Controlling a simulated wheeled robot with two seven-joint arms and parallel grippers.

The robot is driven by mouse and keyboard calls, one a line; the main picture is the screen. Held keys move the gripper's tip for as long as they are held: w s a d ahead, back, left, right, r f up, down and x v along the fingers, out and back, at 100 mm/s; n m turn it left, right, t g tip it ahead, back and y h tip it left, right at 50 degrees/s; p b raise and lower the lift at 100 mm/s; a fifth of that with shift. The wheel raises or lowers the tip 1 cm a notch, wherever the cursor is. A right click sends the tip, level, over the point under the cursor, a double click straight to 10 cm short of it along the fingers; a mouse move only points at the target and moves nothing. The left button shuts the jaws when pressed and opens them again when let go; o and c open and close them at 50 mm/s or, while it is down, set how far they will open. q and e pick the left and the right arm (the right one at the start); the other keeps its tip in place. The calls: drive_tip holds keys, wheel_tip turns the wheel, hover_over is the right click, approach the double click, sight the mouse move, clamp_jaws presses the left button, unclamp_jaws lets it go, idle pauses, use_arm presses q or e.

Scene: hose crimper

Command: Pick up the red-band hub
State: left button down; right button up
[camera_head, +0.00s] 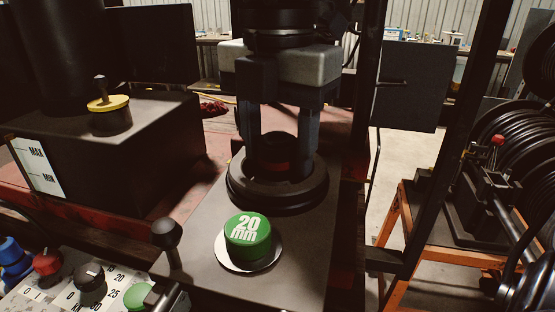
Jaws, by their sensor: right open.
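The red-band hub (270,154) is a short dark cylinder with a dull red band. It stands upright in the middle of a wide black round base (290,200) on the dark machine top. My right gripper (277,160) comes down from above, with its pale grey body over the hub. Its two dark fingers are open, one on the left and one on the right of the hub. I cannot tell whether either finger touches it. Part of the hub is in shadow. My left gripper is not in view.
A green 20 mm cap (248,237) sits on a pale disc in front. A black knob lever (167,240) stands to its left, above a control panel (75,292). A dark tank (110,150) with a yellow-ringed cap is at left.

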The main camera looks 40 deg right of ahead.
drive_tip(key=shift+f, duration=0.2)
clamp_jaws()
